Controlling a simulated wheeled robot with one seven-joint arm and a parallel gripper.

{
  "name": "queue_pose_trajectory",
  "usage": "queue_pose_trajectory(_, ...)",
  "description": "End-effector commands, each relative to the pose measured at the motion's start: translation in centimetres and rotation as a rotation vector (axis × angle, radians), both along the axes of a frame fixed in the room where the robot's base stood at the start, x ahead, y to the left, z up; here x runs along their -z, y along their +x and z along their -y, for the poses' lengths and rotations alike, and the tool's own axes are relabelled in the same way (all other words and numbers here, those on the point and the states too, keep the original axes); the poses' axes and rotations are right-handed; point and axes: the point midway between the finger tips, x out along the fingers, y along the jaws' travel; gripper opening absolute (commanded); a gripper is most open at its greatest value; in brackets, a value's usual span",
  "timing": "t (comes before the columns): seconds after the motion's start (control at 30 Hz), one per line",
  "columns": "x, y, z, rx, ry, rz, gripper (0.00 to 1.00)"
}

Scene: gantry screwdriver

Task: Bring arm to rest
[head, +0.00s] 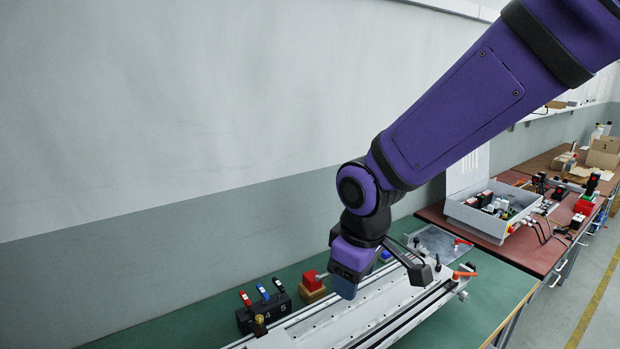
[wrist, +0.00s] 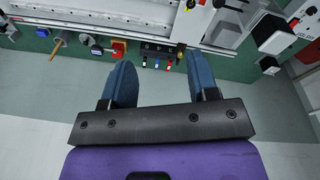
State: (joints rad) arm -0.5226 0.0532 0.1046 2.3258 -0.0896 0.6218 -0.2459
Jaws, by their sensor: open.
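My gripper (head: 345,287) hangs at the end of my purple arm, over the back edge of a long white gantry rail (head: 320,314) in the head view. In the wrist view my gripper (wrist: 161,78) shows two blue fingers spread apart with nothing between them. My forearm and gripper hide part of the rail.
A red box (head: 310,280) on a wooden base stands beside the black block. The rail rests on a green bench (head: 508,287). At the right, a red-brown table (head: 500,252) holds a grey case (head: 478,217) and cables. A grey wall stands behind the bench.

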Motion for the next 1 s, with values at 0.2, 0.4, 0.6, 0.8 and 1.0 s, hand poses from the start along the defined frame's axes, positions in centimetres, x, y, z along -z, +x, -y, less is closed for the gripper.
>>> queue_pose_trajectory(0.2, -5.6, -0.7, 7.0, 0.224, 0.049, 0.069, 0.54)
queue_pose_trajectory(0.4, -9.5, -3.1, 12.7, 0.424, 0.097, 0.125, 0.54)
queue_pose_trajectory(0.6, -12.4, -6.6, 17.6, 0.619, 0.149, 0.183, 0.54)
queue_pose_trajectory(0.8, -14.1, -10.6, 21.2, 0.793, 0.202, 0.236, 0.54)
queue_pose_trajectory(1.0, -14.7, -13.1, 22.8, 0.893, 0.235, 0.268, 0.54)
